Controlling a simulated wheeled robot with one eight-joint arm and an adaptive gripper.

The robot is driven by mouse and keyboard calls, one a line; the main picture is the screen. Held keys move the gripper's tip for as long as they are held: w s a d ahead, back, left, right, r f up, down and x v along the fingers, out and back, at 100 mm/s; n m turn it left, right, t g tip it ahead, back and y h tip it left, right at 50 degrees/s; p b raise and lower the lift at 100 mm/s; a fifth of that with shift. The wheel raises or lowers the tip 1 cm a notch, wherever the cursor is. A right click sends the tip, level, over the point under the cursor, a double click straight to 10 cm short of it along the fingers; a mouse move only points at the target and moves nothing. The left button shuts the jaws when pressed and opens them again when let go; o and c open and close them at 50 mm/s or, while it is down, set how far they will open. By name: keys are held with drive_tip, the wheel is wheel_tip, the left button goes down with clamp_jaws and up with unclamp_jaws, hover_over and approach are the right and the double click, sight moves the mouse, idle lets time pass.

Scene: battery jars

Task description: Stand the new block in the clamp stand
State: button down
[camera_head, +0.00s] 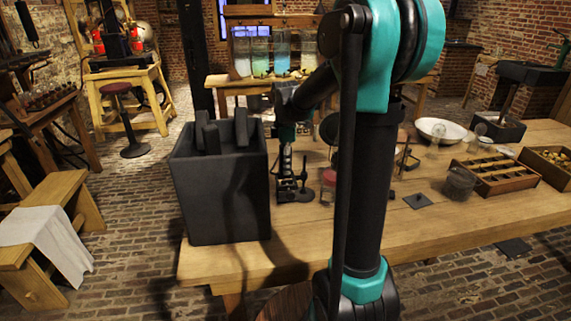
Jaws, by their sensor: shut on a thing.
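My gripper (287,158) points down near the middle of the table, just right of the black box. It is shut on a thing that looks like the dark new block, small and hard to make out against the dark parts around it. A dark clamp stand (292,193) with a black base stands on the table directly below my gripper. Whether the block touches the stand cannot be told. My own arm covers part of the table to the right of the stand.
A tall black box (222,190) with dark blocks (225,133) in its top stands at the table's left end. A small reddish jar (328,186) is close right of the stand. Compartmented wooden trays (493,172), a dark jar (459,183) and a white bowl (440,130) are farther right.

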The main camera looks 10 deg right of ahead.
drive_tip(key=shift+f, duration=1.05)
drive_tip(key=c, duration=1.1)
unclamp_jaws()
drive_tip(key=shift+c, duration=0.2)
wheel_tip(320, 180, up, 12)
drive_tip(key=s+d+f+m+t, duration=0.1)
drive_tip(key=s+f+m, duration=0.5)
drive_tip(key=s, duration=0.1)
drive_tip(key=s+d+f+m+t, duration=0.1)
drive_tip(key=s+f+m, duration=0.5)
drive_tip(key=s+f, duration=0.1)
drive_tip(key=s+d+f+m+t, duration=0.2)
drive_tip(key=s+f+m, duration=0.4)
drive_tip(key=s+f, duration=0.1)
drive_tip(key=shift+s+f, duration=0.15)
drive_tip(key=shift+s, duration=0.4)
